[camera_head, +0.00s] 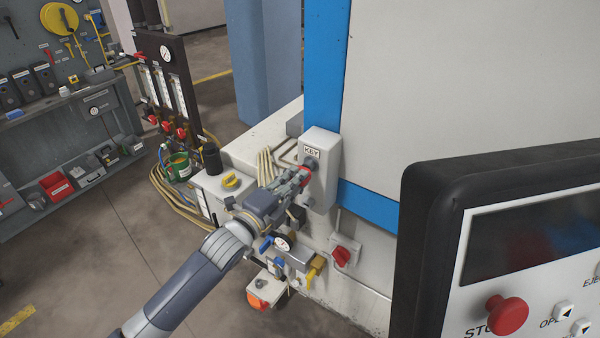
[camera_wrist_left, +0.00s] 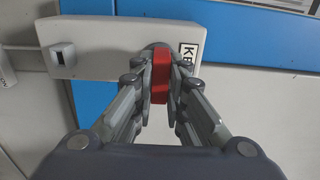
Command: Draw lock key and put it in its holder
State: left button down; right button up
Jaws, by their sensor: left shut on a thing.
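A grey lock box (camera_head: 325,150) with a "KEY" label is mounted on the machine's side by the blue stripe. The lock key (camera_wrist_left: 160,75) has a red grip and sits at the box's round lock, under the label; its red also shows in the head view (camera_head: 308,176). My left gripper (camera_head: 302,176) is shut on the key's red grip, one finger on each side in the wrist view (camera_wrist_left: 161,92). The key's shaft is hidden, so I cannot tell how deep it sits. No holder can be made out for certain. My right gripper is out of view.
A control panel (camera_head: 430,210) with a red stop button (camera_head: 507,314) fills the right foreground. Below the lock box are a red rotary switch (camera_head: 342,256), a gauge (camera_head: 282,243) and valves. Hoses (camera_head: 265,165) run close to my left gripper. Open floor (camera_head: 110,250) lies at left.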

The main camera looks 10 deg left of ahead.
pick_arm(q)
jog(key=shift+s+a, duration=0.15)
jog(key=shift+s, duration=0.35)
jog(key=shift+p+v, duration=0.75)
jog(key=shift+v, duration=0.7)
jog(key=f+v, duration=0.1)
jog(key=v, duration=0.4)
notch_tip(320, 180, down, 12)
jog(key=b, duration=0.8)
